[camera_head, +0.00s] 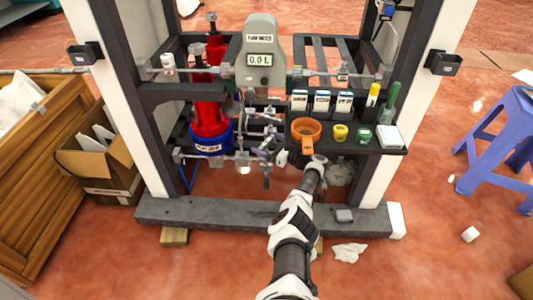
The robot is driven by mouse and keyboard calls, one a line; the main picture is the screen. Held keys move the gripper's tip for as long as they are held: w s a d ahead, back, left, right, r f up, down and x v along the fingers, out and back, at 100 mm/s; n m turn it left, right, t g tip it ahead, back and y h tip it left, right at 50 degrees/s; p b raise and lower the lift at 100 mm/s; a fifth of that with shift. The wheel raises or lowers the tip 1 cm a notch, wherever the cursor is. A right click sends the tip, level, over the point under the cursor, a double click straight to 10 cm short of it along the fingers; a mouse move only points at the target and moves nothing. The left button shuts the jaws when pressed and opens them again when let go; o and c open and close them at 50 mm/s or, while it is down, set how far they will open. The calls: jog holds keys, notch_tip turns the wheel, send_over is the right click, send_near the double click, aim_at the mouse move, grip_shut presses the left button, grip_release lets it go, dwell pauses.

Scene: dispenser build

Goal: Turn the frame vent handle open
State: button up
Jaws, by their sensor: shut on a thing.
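My gripper (281,158) is at the end of my arm, which reaches up from the bottom and bends left below the shelf. It is shut at the small valve fittings (264,156) on the lower pipe of the frame. The frame vent handle is very small here and partly hidden by the gripper, so its angle cannot be told. A dark piece (266,182) hangs down just below the fittings. A red filter housing with a blue base (211,140) stands to the left of the gripper.
A flow meter (260,52) reading 0.0 L sits above. A shelf holds an orange ring holder (306,131), yellow and green caps and several small boxes close to my arm. A grey beam (200,211) crosses below. A blue stool (505,130) stands right, cardboard box (105,160) left.

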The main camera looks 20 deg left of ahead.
jog(key=shift+f+n+g+b, duration=0.2)
jog(key=shift+n+g+b, duration=0.4)
jog(key=shift+b, duration=0.8)
jog(key=shift+f+n+g+b, duration=0.15)
jog(key=shift+n+g+b, duration=0.15)
jog(key=shift+g+b, duration=0.8)
jog(key=shift+r+n+b, duration=0.15)
jog(key=shift+n+b, duration=0.15)
jog(key=shift+b, duration=0.85)
jog(key=shift+a+r+n+g+b, duration=0.1)
jog(key=shift+r+n+g+b, duration=0.2)
jog(key=shift+g+b, duration=0.3)
jog(key=o, duration=0.8)
jog(key=shift+c, duration=0.2)
jog(key=d, duration=0.7)
jog(key=shift+d, duration=0.2)
jog(key=shift+w, duration=0.1)
